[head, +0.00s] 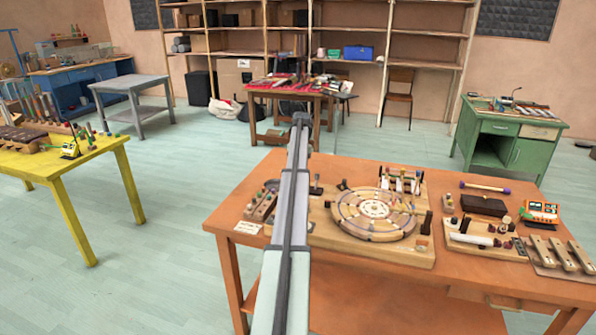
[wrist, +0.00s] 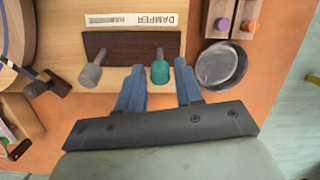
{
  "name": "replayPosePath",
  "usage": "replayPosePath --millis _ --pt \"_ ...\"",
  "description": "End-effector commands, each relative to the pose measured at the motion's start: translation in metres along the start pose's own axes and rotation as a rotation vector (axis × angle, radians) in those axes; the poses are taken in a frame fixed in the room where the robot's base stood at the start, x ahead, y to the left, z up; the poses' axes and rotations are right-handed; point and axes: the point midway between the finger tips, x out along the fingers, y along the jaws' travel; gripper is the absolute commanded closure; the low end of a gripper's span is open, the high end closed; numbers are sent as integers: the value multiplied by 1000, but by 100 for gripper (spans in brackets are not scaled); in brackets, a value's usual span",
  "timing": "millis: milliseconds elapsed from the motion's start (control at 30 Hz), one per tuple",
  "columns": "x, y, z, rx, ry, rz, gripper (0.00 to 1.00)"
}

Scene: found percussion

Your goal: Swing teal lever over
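The teal lever (wrist: 160,72) shows in the wrist view, its rounded knob toward me and its thin stem running up onto a dark brown plate (wrist: 125,48). My gripper (wrist: 161,66) is open, with one blue finger on each side of the teal knob. Gaps show between knob and fingers, and I see no clear contact. A similar grey lever (wrist: 93,73) stands to the left on the same plate, outside the fingers. An upside-down "DAMPER" label (wrist: 130,20) lies above the plate. In the head view, I cannot make out the teal lever or the fingers.
A round grey metal dish (wrist: 221,67) lies just right of the fingers, with wooden blocks bearing purple and orange pegs (wrist: 235,22) above it. The orange workbench (head: 455,270) carries a round wooden dial board (head: 370,213), a mallet (head: 485,187) and metal bars (head: 563,254).

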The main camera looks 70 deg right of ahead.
Motion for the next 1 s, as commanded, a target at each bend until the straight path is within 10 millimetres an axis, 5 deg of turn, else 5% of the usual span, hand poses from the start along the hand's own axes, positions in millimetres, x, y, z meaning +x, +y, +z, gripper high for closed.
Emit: replayPosePath --millis 133,533,1000 --pt "0 0 0 0 0 0 52" --pt "-6 0 -1 0 1 0 52" --pt "-67 0 -1 0 1 0 52"
